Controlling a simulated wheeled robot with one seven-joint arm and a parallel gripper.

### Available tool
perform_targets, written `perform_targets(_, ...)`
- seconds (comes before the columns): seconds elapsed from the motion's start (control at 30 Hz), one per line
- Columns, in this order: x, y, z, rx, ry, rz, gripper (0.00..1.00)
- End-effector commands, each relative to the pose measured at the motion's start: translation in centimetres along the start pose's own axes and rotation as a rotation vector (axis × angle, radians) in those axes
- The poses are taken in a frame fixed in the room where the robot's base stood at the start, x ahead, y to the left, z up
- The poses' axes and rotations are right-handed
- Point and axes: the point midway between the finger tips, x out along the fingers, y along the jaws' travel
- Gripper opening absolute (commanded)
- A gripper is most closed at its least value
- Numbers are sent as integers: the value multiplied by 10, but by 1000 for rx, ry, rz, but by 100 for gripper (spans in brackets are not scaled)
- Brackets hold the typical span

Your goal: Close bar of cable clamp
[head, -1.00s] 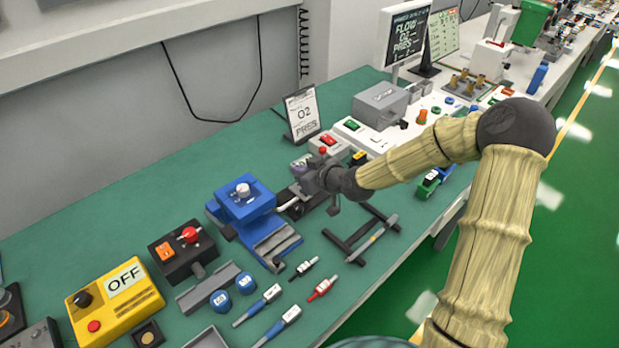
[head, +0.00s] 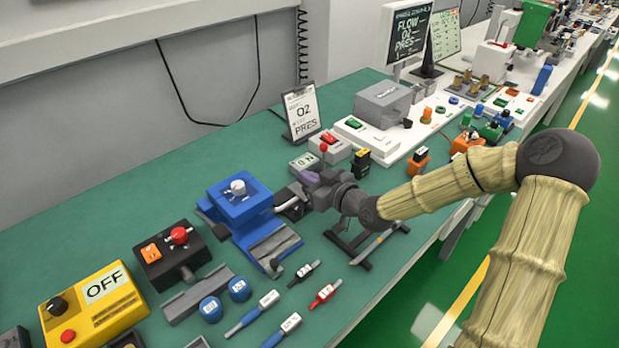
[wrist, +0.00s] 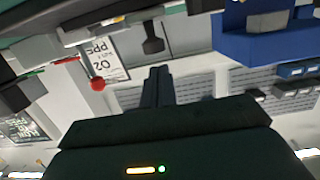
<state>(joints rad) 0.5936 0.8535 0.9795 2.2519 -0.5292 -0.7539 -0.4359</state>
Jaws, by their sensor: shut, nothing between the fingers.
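A dark grey part with a pale bar (head: 290,203), which looks like the cable clamp, lies on the green bench just right of the blue block. It is partly hidden behind my gripper, and I cannot tell how far its bar is open. My gripper (head: 304,187) is beside and above it in the head view, its fingers largely hidden by its own body. In the wrist view the two dark fingers (wrist: 157,75) are together and empty. I cannot tell whether they touch the clamp.
The blue block (head: 240,200) with a pale knob stands left of my gripper; it also shows in the wrist view (wrist: 265,45). A sign (head: 301,112) and red-button box (head: 328,147) stand behind. A dark frame (head: 350,245) lies in front.

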Motion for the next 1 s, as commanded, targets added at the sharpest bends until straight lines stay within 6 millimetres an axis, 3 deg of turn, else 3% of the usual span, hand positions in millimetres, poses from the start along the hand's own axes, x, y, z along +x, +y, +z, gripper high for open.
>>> perform_targets(0.47, -1, 0, -5, -1, 0, 0, 0)
perform_targets(0.8, -6, -3, -46, -3, -1, -6, 0)
perform_targets(1.0, -40, -2, -18, -1, -3, -2, 0)
